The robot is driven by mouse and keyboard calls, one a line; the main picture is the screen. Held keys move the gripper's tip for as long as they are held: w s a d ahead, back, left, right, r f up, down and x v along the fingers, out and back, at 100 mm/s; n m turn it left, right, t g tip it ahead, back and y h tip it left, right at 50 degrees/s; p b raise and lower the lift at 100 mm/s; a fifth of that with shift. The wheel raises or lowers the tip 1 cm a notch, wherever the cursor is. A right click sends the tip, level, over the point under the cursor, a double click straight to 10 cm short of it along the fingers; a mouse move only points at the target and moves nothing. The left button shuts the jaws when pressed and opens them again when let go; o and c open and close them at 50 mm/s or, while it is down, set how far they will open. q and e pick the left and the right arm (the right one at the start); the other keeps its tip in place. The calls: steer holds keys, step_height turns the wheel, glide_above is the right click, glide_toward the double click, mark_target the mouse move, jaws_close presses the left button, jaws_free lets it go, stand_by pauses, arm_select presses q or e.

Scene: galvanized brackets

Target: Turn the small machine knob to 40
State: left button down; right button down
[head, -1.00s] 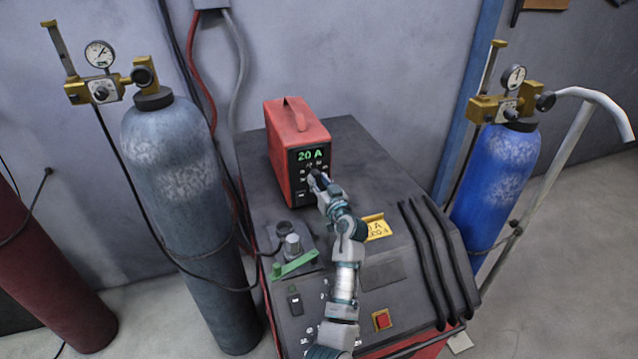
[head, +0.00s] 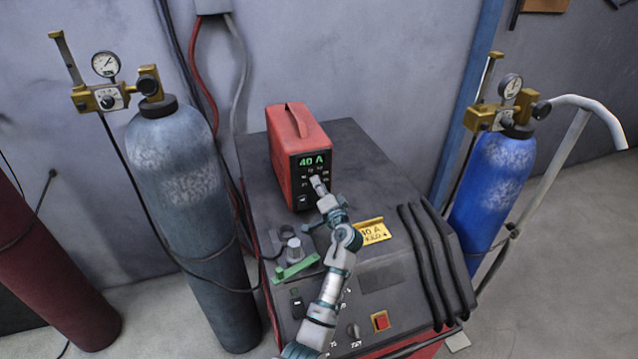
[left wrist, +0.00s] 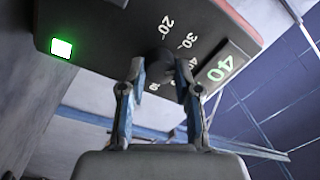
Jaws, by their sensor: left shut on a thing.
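The small red machine (head: 285,155) stands on the large dark machine, and its green display (head: 311,161) reads 40 A. My left gripper (head: 319,183) is at the front panel of the small machine, shut on its knob, which it mostly hides in the head view. In the left wrist view the dark knob (left wrist: 160,58) sits between the two fingertips of the left gripper (left wrist: 160,76). The knob's pointer is not clear. My right gripper is not in view.
A yellow note (head: 373,232) with 40 A stands on the large dark machine (head: 350,140). A grey cylinder (head: 185,190) and a blue cylinder (head: 492,190) flank the machine.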

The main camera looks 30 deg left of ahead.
arm_select(q)
steer(key=m+p, duration=0.2)
steer(key=m, duration=0.1)
steer(key=shift+d+r+t, duration=0.1)
steer(key=shift+r+t, duration=0.1)
steer(key=shift+t, duration=0.1)
steer(key=shift+f+m, duration=0.1)
steer(key=shift+m, duration=0.4)
steer(key=c, duration=1)
jaws_free()
steer(key=shift+o, duration=1)
steer(key=shift+w+f, duration=0.2)
steer(key=shift+d, duration=0.1)
